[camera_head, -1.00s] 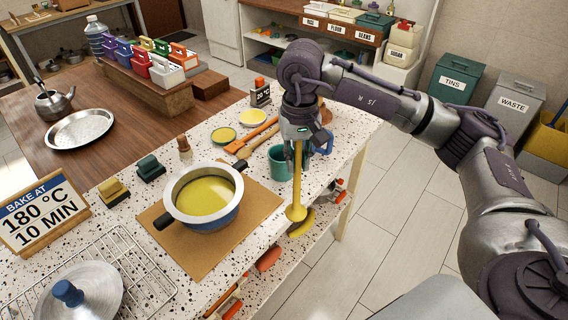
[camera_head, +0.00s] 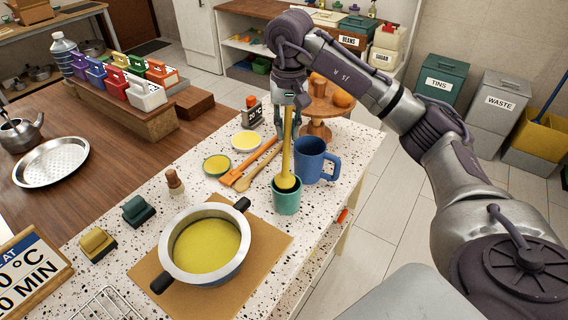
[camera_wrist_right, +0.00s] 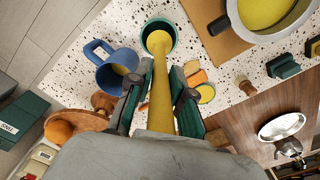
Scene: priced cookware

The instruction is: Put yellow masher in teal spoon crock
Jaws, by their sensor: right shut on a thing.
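My right gripper (camera_head: 289,104) is shut on the upper part of the yellow masher (camera_head: 287,150) and holds it nearly upright, head down. The teal spoon crock (camera_head: 286,200) stands on the speckled counter directly below. The masher's head overlaps the crock's mouth in the head view; I cannot tell whether it is above the rim or just inside. In the right wrist view the masher (camera_wrist_right: 162,95) runs between the fingers towards the crock (camera_wrist_right: 172,35), its far end over the crock's opening. My left gripper is not in view.
A blue mug (camera_head: 309,160) stands close beside the crock. A wooden stand (camera_head: 320,108) is behind it. Wooden utensils (camera_head: 236,174) lie to the left. A pot (camera_head: 206,243) on a brown board is at the front left. The counter's right edge is near.

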